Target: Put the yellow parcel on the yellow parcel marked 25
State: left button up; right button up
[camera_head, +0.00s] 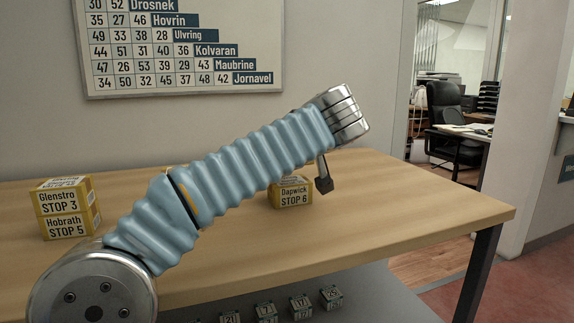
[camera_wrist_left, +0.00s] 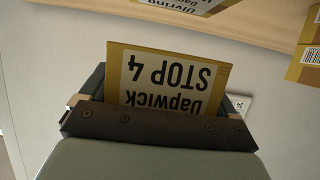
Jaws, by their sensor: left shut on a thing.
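My left gripper (camera_wrist_left: 155,125) is shut on a yellow parcel (camera_wrist_left: 168,68) with a white label reading Dapwick STOP 4, upside down in the wrist view. At left, the parcel Glenstro STOP 3 (camera_head: 58,199) lies on Hobrath STOP 5 (camera_head: 66,227). I read 25 on no parcel. My right gripper is not in view.
A wooden counter (camera_head: 420,210) has free room at right. A number chart (camera_head: 190,50) hangs on the wall. Small numbered blocks (camera_head: 300,307) sit below the counter. In the wrist view, a parcel reading Ulvring (camera_wrist_left: 190,5) and barcoded yellow parcels (camera_wrist_left: 308,65) stand at the edges.

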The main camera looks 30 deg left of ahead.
pick_arm(q)
jog(key=shift+w+a+f+b, duration=0.1)
jog(key=shift+w+f+b, duration=0.05)
jog(key=shift+f, duration=0.8)
jog(key=shift+w+a+f+b, duration=0.1)
jog(key=shift+f+b, duration=0.05)
jog(key=shift+f, duration=0.75)
jog(key=shift+f, duration=0.1)
jog(key=o, duration=0.9)
jog(key=shift+c, duration=0.2)
jog(key=v, duration=1.2)
jog(key=shift+r, duration=0.2)
jog(key=shift+w+d, duration=0.1)
jog(key=shift+d, duration=0.05)
